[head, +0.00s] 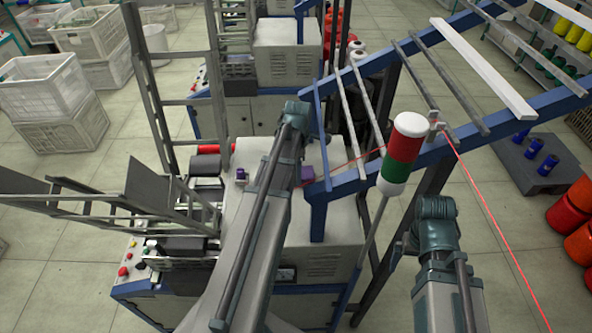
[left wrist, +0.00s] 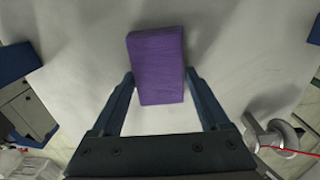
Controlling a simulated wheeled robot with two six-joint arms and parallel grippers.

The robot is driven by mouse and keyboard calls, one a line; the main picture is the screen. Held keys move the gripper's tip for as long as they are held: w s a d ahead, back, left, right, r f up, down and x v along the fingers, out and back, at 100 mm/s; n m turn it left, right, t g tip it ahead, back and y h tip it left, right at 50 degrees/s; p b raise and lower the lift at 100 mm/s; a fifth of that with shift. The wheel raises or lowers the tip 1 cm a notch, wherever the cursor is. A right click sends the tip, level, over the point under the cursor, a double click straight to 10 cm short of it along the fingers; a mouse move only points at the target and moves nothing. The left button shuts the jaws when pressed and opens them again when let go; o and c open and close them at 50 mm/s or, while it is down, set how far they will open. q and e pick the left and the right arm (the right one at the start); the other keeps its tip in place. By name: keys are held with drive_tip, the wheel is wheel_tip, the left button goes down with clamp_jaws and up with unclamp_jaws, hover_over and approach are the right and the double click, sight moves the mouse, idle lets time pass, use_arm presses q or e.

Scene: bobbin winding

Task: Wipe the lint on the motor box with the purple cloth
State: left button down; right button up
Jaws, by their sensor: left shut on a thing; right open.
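The motor box (head: 338,212) is a pale cabinet with a light top, in the middle of the head view. My left gripper (left wrist: 160,78) is shut on the purple cloth (left wrist: 157,50), a folded block between its fingers in the left wrist view. I cannot tell whether the cloth touches the top. I cannot make out any lint. My right gripper (head: 412,242) is open at the right, mostly hidden by its arm, away from the box.
A blue sloping frame (head: 345,185) crosses the box's right side. A red, green and white signal lamp (head: 402,155) stands between it and my right arm. A red thread (head: 485,195) runs along the right. A small purple item (head: 241,174) sits on the left of the top.

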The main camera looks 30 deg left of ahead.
use_arm(q)
drive_tip(key=shift+s+a+r+p, duration=0.1)
drive_tip(key=shift+r+p, duration=2.35)
drive_tip(key=shift+r, duration=0.35)
wheel_tip(320, 180, up, 3)
drive_tip(key=p, duration=0.3)
